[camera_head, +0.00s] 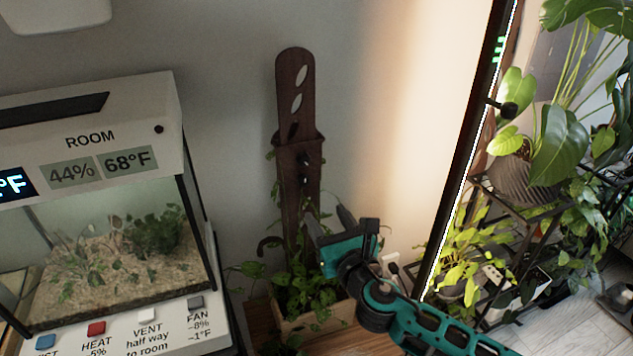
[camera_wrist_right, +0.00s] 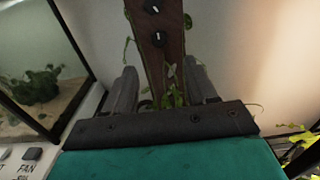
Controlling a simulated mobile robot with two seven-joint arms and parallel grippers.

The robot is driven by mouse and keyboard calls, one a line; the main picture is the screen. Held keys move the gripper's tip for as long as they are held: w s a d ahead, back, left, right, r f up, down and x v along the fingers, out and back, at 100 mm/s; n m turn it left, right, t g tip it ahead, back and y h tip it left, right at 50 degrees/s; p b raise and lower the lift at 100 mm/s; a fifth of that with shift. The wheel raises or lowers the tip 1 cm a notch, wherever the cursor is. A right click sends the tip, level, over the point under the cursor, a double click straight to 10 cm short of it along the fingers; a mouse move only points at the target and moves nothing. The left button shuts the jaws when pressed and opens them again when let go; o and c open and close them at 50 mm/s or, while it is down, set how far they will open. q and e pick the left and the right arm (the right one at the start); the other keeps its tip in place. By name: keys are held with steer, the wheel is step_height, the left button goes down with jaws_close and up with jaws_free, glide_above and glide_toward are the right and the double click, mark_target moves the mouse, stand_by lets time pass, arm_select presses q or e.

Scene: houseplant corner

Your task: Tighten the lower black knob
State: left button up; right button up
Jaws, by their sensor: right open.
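A dark brown wooden plant support (camera_head: 297,150) stands upright in a planter, with an upper slotted board set against a lower one. Two black knobs sit one above the other on its front. The lower black knob (camera_wrist_right: 158,38) shows in the right wrist view below the upper knob (camera_wrist_right: 152,6); in the head view the lower knob is small and dark (camera_head: 303,179). My right gripper (camera_wrist_right: 162,85) is open and empty, its two grey fingers on either side of the board's lower part in the picture, below the lower knob. I cannot tell its depth from the board. My left gripper is out of view.
A wooden planter (camera_head: 318,320) with leafy vines stands below the support. A glass terrarium (camera_head: 110,250) with a white control panel is at left. A lit mirror-like frame (camera_head: 465,150) and plant shelves (camera_head: 520,220) are at right. Bare wall lies beside the support.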

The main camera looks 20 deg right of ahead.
mark_target(305, 183)
steer(key=w, duration=0.7)
steer(key=w+b, duration=0.1)
steer(key=w, duration=0.3)
steer(key=shift+w+a, duration=0.1)
steer(key=shift+a, duration=0.15)
steer(key=shift+w, duration=0.55)
steer(key=shift+c, duration=0.2)
steer(key=shift+c, duration=0.9)
steer(key=c, duration=0.8)
steer(key=shift+c, duration=0.2)
steer(key=shift+m, duration=0.3)
